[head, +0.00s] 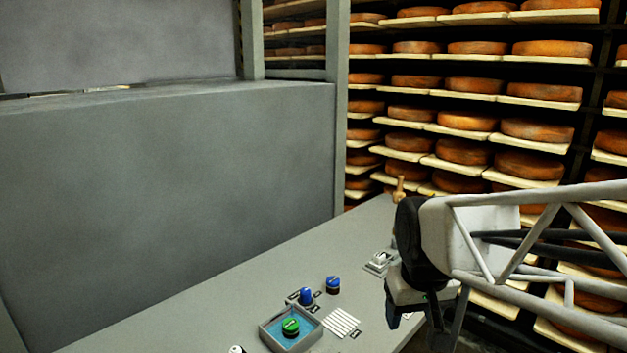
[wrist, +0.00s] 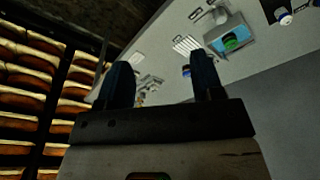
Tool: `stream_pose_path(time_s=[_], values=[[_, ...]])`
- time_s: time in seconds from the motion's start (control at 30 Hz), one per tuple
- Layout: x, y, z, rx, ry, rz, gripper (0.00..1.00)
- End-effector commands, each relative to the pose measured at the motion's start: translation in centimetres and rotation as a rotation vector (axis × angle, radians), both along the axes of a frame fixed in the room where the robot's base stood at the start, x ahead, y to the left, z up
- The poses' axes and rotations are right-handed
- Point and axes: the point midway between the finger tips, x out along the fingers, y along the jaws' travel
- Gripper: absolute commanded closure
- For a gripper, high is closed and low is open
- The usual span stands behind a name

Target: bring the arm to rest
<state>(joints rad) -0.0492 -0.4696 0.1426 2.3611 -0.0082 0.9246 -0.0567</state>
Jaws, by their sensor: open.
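My gripper shows in the wrist view (wrist: 162,82) with its two dark fingers apart and nothing between them. In the head view, my arm reaches in from the right. Its dark wrist hangs over the right edge of the grey table (head: 200,320), and the fingertips are hard to make out there.
A grey tray (head: 262,330) with a blue inside holds a green-topped round thing (head: 290,326). Blue-topped pieces (head: 333,285) and a striped white pad (head: 341,322) lie near it. Shelves of cheese wheels (head: 465,122) stand behind, and a grey block (head: 170,160) stands left.

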Motion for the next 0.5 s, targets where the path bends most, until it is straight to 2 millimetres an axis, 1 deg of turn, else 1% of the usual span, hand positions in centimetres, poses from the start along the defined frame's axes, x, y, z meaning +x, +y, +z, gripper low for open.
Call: stream_pose_path(time_s=[0.03,0.1,0.2,0.3,0.4,0.5], values=[[-1.4,-0.4,0.1,0.002,-0.009,-0.015,0.39],[-3.1,-0.8,0.0,0.004,-0.017,-0.037,0.39],[-5.5,-1.3,-0.3,0.008,-0.03,-0.068,0.39],[-7.5,-1.7,-0.6,0.01,-0.038,-0.092,0.39],[-8.9,-2.0,-0.9,0.013,-0.044,-0.113,0.39],[-9.7,-2.2,-1.1,0.014,-0.048,-0.124,0.39]])
